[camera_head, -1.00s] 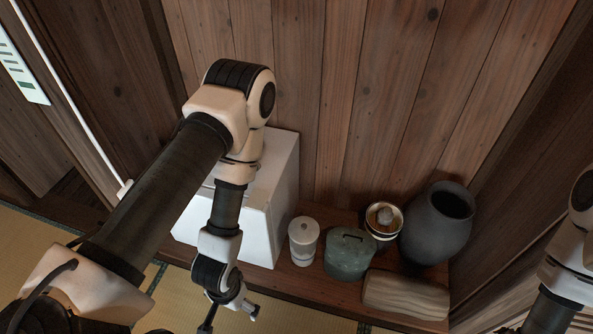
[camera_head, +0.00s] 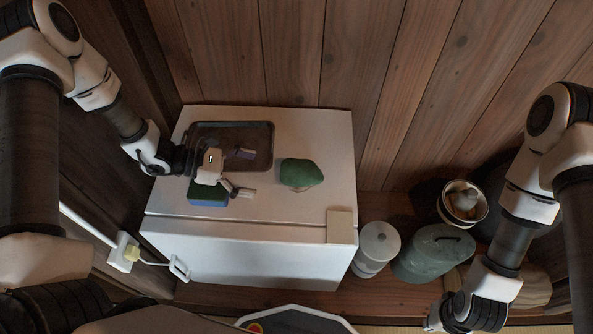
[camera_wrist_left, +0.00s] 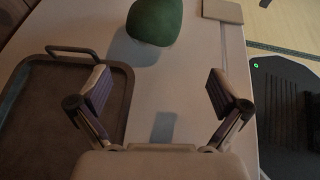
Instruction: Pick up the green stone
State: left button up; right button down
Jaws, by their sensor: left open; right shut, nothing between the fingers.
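The green stone (camera_head: 301,173) lies on the white top of a low cabinet or fridge, right of the dark tray. It also shows at the top of the left wrist view (camera_wrist_left: 155,20). My left gripper (camera_head: 243,173) is open and empty, to the left of the stone, with its fingers pointing toward it. In the left wrist view the gripper's two fingers (camera_wrist_left: 160,90) are spread wide, with the stone beyond them and apart from them.
The white cabinet (camera_head: 320,125) bears a dark tray (camera_head: 262,126) and a blue-green block (camera_head: 208,194) under my left gripper. A white canister (camera_head: 379,243), a green lidded pot (camera_head: 432,254) and a bowl (camera_head: 464,203) stand at right. A plug (camera_head: 124,252) with a cord is at left.

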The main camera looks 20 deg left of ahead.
aim_at(297, 176)
pick_arm(q)
jog(key=shift+t, duration=0.3)
jog(key=b+x, duration=0.2)
jog(key=x, duration=0.2)
jog(key=b+x, duration=0.2)
jog(key=x, duration=0.1)
jog(key=b+x, duration=0.2)
jog(key=x, duration=0.2)
jog(key=shift+w+d+r+b, duration=0.1)
jog(key=shift+w+d+b, duration=0.2)
jog(key=shift+w+b, duration=0.15)
jog(key=shift+r, duration=0.1)
jog(key=c, duration=1.6)
